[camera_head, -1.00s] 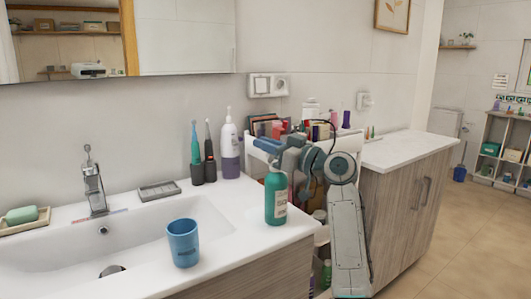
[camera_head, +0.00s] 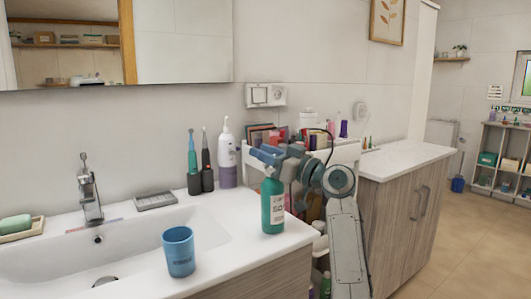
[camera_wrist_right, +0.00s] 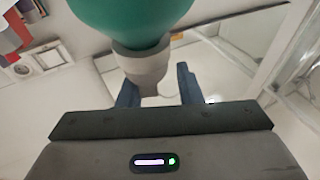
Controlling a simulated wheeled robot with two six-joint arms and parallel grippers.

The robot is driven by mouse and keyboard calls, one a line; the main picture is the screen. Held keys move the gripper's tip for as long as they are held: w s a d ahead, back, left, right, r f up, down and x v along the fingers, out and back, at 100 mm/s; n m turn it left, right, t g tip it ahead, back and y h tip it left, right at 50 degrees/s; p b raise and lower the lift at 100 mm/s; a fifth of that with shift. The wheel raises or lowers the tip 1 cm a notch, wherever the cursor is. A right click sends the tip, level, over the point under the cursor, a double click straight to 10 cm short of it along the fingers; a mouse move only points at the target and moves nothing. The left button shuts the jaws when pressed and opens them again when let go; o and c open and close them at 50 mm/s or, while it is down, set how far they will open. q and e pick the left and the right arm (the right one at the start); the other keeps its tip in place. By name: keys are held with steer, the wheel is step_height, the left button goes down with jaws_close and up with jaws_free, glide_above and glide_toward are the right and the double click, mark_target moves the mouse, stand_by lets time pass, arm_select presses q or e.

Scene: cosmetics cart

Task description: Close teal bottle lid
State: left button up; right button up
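The teal bottle (camera_head: 272,208) with a white label stands upright near the right front edge of the sink counter. In the right wrist view its teal body (camera_wrist_right: 130,18) is at the top, and its grey lid (camera_wrist_right: 145,66) points toward the gripper. My right gripper (camera_head: 268,157) is just above the bottle and hides the lid in the head view. In the wrist view its blue fingers (camera_wrist_right: 158,88) are apart, with the lid's narrow end between them, closer to the left finger. A gap shows at the right finger. My left gripper is not in view.
A blue cup (camera_head: 179,252) stands at the basin's front rim. Two electric toothbrushes (camera_head: 193,155) and a white and purple pump bottle (camera_head: 227,160) stand behind the teal bottle. A filled white cart (camera_head: 345,153) is to the right. Counter left of the bottle is clear.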

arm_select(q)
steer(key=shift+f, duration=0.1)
arm_select(e)
steer(key=shift+w+f, duration=0.15)
steer(key=shift+f, duration=0.05)
steer(key=shift+d+r, duration=0.1)
steer(key=shift+s+d, duration=0.25)
steer(key=shift+s, duration=0.05)
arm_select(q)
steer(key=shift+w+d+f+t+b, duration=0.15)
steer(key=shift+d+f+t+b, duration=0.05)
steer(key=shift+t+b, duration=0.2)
arm_select(e)
steer(key=v, duration=1)
steer(key=shift+w+f, duration=0.15)
steer(key=shift+f, duration=0.1)
steer(key=shift+c, duration=0.3)
